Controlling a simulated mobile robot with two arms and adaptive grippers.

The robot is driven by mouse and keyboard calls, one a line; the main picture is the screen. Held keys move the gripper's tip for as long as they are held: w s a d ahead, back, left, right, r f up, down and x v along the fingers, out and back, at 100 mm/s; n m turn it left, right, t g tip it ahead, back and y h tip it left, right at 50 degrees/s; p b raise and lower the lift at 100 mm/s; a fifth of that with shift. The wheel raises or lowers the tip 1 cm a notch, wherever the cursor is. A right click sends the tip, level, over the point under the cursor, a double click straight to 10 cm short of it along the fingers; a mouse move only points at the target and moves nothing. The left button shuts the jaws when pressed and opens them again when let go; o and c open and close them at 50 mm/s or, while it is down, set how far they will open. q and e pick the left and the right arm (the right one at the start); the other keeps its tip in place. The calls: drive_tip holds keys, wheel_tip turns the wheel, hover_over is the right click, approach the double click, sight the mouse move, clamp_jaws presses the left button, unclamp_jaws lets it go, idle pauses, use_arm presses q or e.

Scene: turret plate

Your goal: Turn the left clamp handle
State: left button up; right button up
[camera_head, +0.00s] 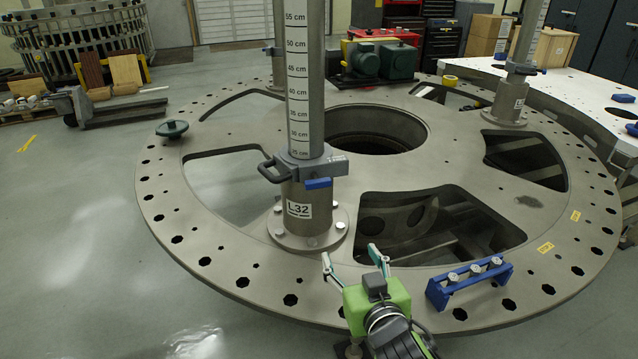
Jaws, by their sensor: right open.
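A grey clamp (305,167) sits around the upright post marked L32 in the middle of the view. A dark loop-shaped handle (267,170) sticks out on its left, and a blue lever (318,184) sits on its front right. A second post with a similar clamp (521,69) stands at the back right. My right gripper (350,253) is open and empty, its two fingers apart, in front of the L32 post's base and below the clamp. It touches neither handle. My left gripper is not in view.
The posts stand on a large round metal plate (170,215) with wide cut-outs and edge holes. A blue bracket (468,282) with several knobs sits right of my gripper. A dark handwheel (172,128) is at the plate's left edge. Open floor lies left.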

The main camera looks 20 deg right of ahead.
sight(319, 184)
drive_tip(key=w+a+r+t+y, duration=0.1)
drive_tip(key=w+a+r+t, duration=0.2)
drive_tip(key=r, duration=0.5)
drive_tip(key=w+p, duration=0.1)
drive_tip(key=w, duration=0.3)
drive_tip(key=w+d+p, duration=0.1)
drive_tip(key=w, duration=0.3)
drive_tip(key=w+p, duration=0.1)
drive_tip(key=w, duration=0.3)
drive_tip(key=shift+w+d+f, duration=0.15)
drive_tip(key=shift+f, duration=0.05)
drive_tip(key=shift+w, duration=0.7)
drive_tip(key=shift+f, duration=0.1)
drive_tip(key=c, duration=1.1)
